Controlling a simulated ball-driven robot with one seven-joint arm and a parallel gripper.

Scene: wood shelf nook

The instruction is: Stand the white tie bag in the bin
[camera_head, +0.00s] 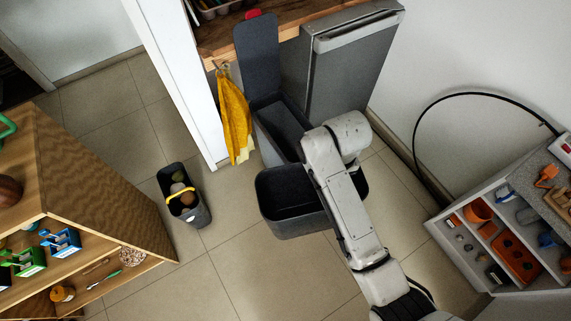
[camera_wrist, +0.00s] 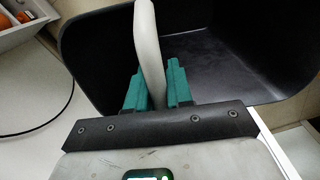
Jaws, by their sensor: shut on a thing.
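In the wrist view my gripper (camera_wrist: 157,88) has its green fingers shut on a thin, pale, curved piece, which looks like part of the white tie bag (camera_wrist: 148,40). The piece stands up between the fingers and runs out of the top of the picture. Behind it is the dark, empty-looking inside of a bin (camera_wrist: 215,50); I cannot tell whether the bag is inside it or in front of it. In the head view an open dark bin (camera_head: 290,210) stands on the floor, partly behind my arm. My gripper and the bag are hidden there.
A narrow grey bin with its lid raised (camera_head: 257,55) stands behind the open bin, beside a grey appliance (camera_head: 350,65). A yellow cloth (camera_head: 234,115) hangs at left. A small dark caddy (camera_head: 198,215) stands on the floor. Shelves flank both sides (camera_head: 95,180).

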